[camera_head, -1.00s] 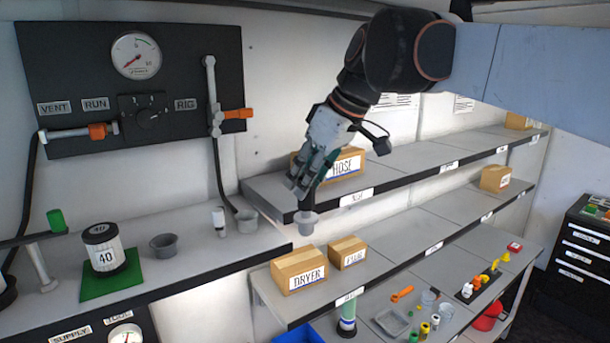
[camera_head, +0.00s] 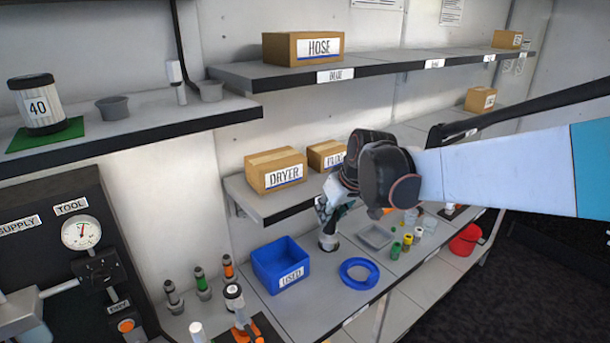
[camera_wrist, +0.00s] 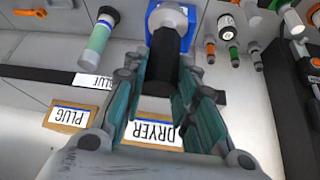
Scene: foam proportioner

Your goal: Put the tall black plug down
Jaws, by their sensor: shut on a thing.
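The tall black plug (camera_wrist: 165,68) is held between the fingers of my gripper (camera_wrist: 165,95). In the wrist view it is a black cylinder with a wide pale grey end pointing away from the fingers. In the head view my gripper (camera_head: 326,212) is in front of the shelf with the boxes, above the lower bench and right of the blue bin. A dark piece with a pale rim shows just below the fingers there; I cannot tell whether it is the plug or the green tube's base, nor whether the plug touches the bench.
The blue USED bin (camera_head: 268,264) and a blue ring (camera_head: 344,275) are close by on the bench. A green tube (camera_wrist: 98,42) stands near the plug. The DRYER box (camera_head: 262,172) is on the shelf above.

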